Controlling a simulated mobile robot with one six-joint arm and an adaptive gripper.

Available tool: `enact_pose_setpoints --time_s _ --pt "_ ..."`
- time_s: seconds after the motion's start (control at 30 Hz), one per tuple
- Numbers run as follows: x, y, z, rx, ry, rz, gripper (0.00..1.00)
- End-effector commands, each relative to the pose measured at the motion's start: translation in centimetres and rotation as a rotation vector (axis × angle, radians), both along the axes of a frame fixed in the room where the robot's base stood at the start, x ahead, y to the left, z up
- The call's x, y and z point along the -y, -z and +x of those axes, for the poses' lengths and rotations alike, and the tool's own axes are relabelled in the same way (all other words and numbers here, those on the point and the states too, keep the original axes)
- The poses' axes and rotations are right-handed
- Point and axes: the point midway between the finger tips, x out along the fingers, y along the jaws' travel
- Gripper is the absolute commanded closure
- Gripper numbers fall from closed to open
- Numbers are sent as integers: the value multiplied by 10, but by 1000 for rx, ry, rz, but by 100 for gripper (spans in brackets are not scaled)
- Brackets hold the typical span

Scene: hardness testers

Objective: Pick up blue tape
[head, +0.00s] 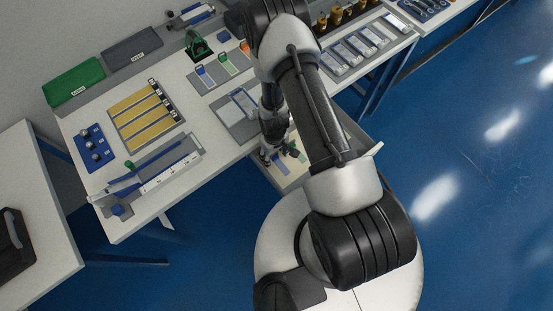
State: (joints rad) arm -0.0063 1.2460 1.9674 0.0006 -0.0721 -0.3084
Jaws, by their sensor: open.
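My gripper (275,156) points down over a small pale tray (289,181) on my own body, beside the table's front edge. It is open. A small blue piece (284,165) lies just below the fingers, with a green piece (293,148) to its right. Both are partly covered by the gripper and arm. They are too small for me to tell whether the blue piece is the tape. Other blue items are a small block (224,37) at the back of the table and a short blue piece (117,210) at its front left corner.
The white table (213,141) holds a green box (74,82), a grey box (132,47), a yellow-barred tray (116,108), a blue plate with knobs (83,157) and a long scale (171,175). My arm hides part of the table's middle. Blue floor (465,135) is open at right.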

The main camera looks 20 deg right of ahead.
Motion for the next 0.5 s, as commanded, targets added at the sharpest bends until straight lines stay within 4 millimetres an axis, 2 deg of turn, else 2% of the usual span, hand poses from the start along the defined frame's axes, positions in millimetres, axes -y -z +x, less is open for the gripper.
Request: enact_pose_setpoints --time_s 0.07,0.5 --pt "0 -1 0 0 0 0 47" --pt "0 -1 0 0 0 0 76"
